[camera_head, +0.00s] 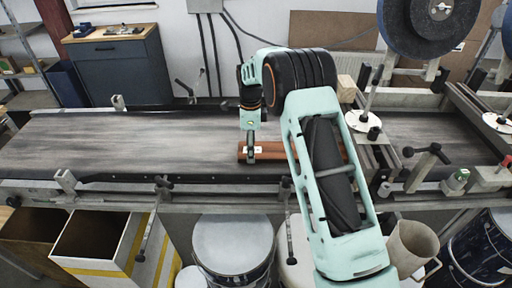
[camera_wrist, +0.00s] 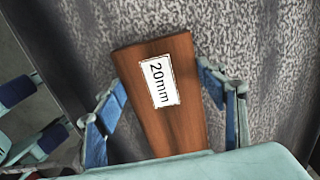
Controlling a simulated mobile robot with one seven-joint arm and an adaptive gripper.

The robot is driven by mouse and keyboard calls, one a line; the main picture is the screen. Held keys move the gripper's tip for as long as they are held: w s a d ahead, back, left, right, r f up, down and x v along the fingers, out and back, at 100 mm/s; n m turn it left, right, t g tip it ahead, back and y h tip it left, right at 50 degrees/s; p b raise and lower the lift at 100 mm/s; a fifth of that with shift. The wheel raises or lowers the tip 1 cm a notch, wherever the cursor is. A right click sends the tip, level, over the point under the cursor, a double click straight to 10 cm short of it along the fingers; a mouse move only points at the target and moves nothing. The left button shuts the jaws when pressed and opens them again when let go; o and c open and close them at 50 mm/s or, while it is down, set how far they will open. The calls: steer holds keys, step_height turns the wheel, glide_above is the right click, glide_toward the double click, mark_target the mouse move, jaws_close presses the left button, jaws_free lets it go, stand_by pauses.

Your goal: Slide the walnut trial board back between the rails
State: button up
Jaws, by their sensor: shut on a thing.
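The walnut trial board (camera_head: 272,157) is a reddish-brown board lying on the dark conveyor belt, partly hidden behind my arm. In the wrist view the board (camera_wrist: 185,125) carries a white "20mm" label (camera_wrist: 161,81) and lies between my fingers. My gripper (camera_head: 251,152) points down onto the board near its left end and is shut on it; it also shows in the wrist view (camera_wrist: 163,87). A front rail (camera_head: 130,179) and a back rail (camera_head: 180,104) run along the belt's edges. The board appears to lie between them, nearer the front.
The belt (camera_head: 110,140) is clear to the left of the board. Posts, clamps and a big dark roller (camera_head: 430,22) crowd the right side. Open boxes (camera_head: 95,240) and a lidded drum (camera_head: 232,245) stand below the front edge.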

mark_target(196, 154)
steer(key=shift+a+p, duration=1.4)
steer(key=shift+a, duration=8.5)
steer(key=o, duration=1.3)
steer(key=shift+o, duration=0.2)
step_height(196, 154, up, 12)
